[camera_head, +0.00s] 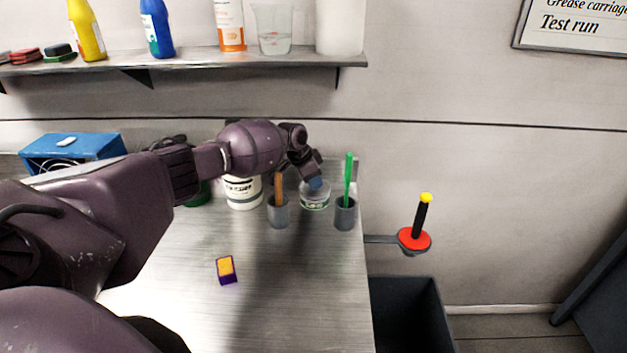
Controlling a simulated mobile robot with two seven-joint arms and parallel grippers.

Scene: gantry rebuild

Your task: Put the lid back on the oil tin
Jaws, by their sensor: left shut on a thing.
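A small round tin (315,204) with a pale label, which I take to be the oil tin, stands near the back right of the metal bench. My left gripper (316,184) reaches over it from the left, pointing down, with bluish fingertips at the top of the tin. It is shut on what appears to be the lid, a small pale disc mostly hidden by the fingers. I cannot tell whether the lid touches the tin's rim. My right gripper is out of view.
Grey holders with a brown handle (278,190) and a green one (348,178) flank the tin. A white tub (243,193) stands behind my arm. A yellow-and-purple block (227,270) lies on the open front bench (290,300). A dark bin (410,310) is at right.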

